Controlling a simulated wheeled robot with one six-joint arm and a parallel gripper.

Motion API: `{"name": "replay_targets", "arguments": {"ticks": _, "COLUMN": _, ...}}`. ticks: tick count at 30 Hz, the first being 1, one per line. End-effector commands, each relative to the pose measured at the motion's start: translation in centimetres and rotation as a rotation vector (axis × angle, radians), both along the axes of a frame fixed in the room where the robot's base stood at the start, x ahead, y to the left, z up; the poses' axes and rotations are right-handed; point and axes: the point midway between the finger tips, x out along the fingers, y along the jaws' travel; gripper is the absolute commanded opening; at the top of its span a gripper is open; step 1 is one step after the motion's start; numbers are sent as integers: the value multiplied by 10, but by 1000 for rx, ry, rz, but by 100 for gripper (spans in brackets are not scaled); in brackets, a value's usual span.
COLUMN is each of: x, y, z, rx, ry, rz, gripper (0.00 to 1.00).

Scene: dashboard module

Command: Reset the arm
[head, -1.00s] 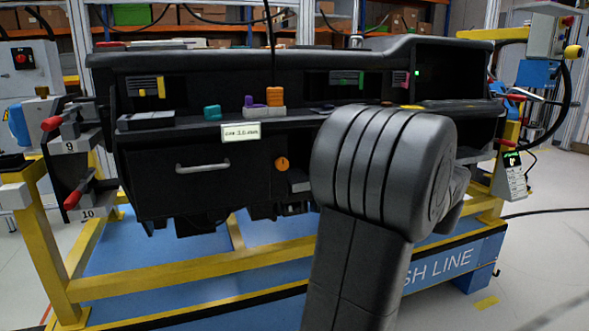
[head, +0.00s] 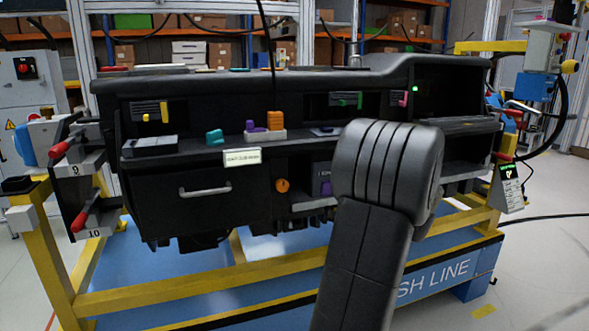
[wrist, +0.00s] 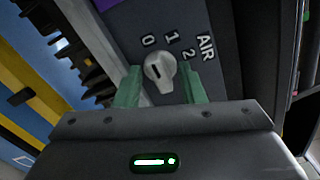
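My gripper (wrist: 158,68) shows in the wrist view with two green fingers held apart. A grey rotary knob (wrist: 158,76) lies between and just beyond the fingertips, with a narrow gap seeming to show on each side. The knob sits on a dark panel (wrist: 222,68) marked 0, 1, 2 and AIR. In the head view my arm (head: 375,220) rises in front of the right half of the dashboard module (head: 230,85). My gripper is hidden behind it there.
The black drawer (head: 200,215) with a grey handle is closed. An orange knob (head: 282,185) is right of it. A teal piece (head: 214,136) and a tray with purple and orange pieces (head: 265,135) stand on the shelf. Yellow frame rails (head: 180,295) run below.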

Motion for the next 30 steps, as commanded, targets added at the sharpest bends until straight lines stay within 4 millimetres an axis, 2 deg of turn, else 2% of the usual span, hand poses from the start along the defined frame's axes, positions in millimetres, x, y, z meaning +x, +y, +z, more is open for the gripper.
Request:
{"name": "replay_targets", "arguments": {"ticks": 1, "x": 0, "y": 0, "z": 5, "rx": 24, "ry": 9, "rz": 0, "gripper": 36}}
{"name": "replay_targets", "arguments": {"ticks": 30, "x": 0, "y": -1, "z": 6, "rx": 460, "ry": 168, "rz": -1, "gripper": 36}}
